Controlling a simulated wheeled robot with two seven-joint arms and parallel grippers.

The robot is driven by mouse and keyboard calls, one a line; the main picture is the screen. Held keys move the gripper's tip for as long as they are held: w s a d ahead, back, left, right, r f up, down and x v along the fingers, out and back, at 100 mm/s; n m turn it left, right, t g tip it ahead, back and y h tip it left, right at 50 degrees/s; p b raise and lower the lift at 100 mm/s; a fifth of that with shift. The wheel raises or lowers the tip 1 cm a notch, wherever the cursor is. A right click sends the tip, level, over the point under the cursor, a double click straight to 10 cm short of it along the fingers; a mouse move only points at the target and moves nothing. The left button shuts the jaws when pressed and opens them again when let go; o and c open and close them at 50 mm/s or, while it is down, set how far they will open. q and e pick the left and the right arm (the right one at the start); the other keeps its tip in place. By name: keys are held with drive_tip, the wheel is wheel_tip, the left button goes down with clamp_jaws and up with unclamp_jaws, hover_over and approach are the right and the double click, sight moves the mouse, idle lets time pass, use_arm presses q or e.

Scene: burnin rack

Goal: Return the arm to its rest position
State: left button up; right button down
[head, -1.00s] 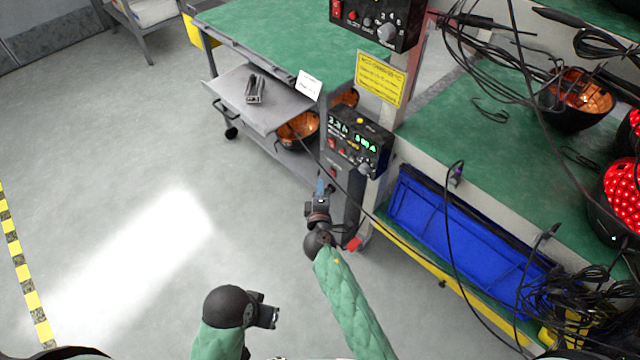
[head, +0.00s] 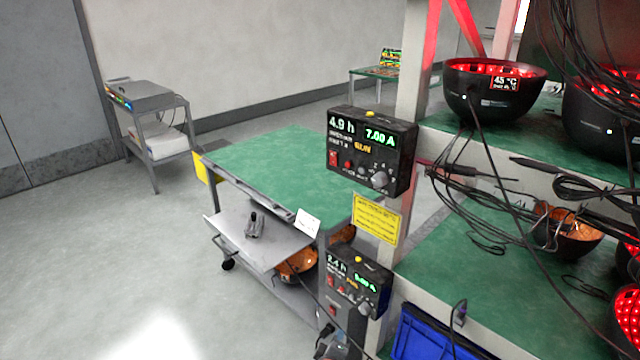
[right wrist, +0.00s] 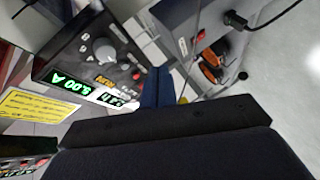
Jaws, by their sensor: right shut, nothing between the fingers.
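In the right wrist view the blue fingers (right wrist: 157,86) are close together in front of the same kind of black box (right wrist: 97,62) with a green readout. Most of my right arm is below the head picture. My left gripper is out of view.
A rack with green shelves (head: 455,290) stands at the right, with dark bowls (head: 490,90), hanging cables and an upper control box (head: 370,150). A green-topped cart (head: 280,165) with a grey pull-out shelf (head: 250,238) stands behind. The floor at left (head: 90,260) is clear.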

drive_tip(key=s+d+r+m+g+y, duration=0.2)
drive_tip(key=s+m+g, duration=0.1)
drive_tip(key=s, duration=0.5)
drive_tip(key=s+d+r+m+g+y, duration=0.2)
drive_tip(key=s+g, duration=0.2)
drive_tip(key=s, duration=0.5)
drive_tip(key=s+d+r+m+g+y, duration=0.2)
drive_tip(key=s+m+g, duration=0.1)
drive_tip(key=s, duration=0.5)
drive_tip(key=s+d+f+g, duration=0.2)
drive_tip(key=s+f, duration=0.2)
drive_tip(key=s, duration=0.6)
drive_tip(key=shift+d, duration=0.4)
